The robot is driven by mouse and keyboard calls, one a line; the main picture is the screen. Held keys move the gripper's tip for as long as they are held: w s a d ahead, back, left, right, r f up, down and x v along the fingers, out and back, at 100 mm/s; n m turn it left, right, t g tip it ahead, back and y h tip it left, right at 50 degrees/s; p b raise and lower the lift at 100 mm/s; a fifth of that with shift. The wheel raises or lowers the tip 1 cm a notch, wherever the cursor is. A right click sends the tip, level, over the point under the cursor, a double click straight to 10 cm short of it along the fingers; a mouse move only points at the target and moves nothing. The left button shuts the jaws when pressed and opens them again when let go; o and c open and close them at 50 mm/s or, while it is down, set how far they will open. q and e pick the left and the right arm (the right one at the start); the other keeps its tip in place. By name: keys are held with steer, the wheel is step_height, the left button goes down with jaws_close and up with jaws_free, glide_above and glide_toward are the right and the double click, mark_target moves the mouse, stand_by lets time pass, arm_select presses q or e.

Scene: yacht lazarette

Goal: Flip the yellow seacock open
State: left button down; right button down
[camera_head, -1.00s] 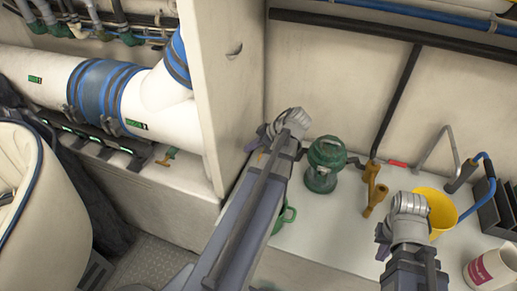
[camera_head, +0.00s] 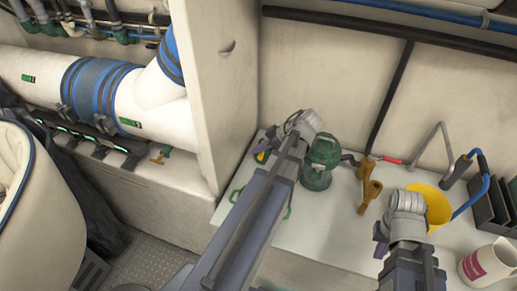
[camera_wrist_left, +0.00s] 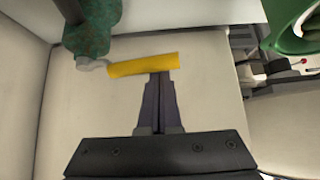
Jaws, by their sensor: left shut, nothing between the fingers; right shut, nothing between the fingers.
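The yellow seacock handle (camera_wrist_left: 143,65) is a flat bar in the left wrist view. It lies nearly level, joined by a grey pivot to a worn green body (camera_wrist_left: 95,28). In the head view a bit of yellow handle (camera_head: 262,156) shows beside my left wrist; the rest is hidden. My left gripper (camera_wrist_left: 161,76) is shut and empty, its tips at the handle's lower edge near its right end. I cannot tell whether they touch. My right gripper (camera_head: 380,240) is shut and empty, over the white bench near the yellow bucket.
A green lantern-shaped fitting (camera_head: 320,162) stands just right of my left wrist. A tall cream partition (camera_head: 215,90) rises on the left.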

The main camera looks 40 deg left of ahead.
steer(key=shift+d, duration=0.1)
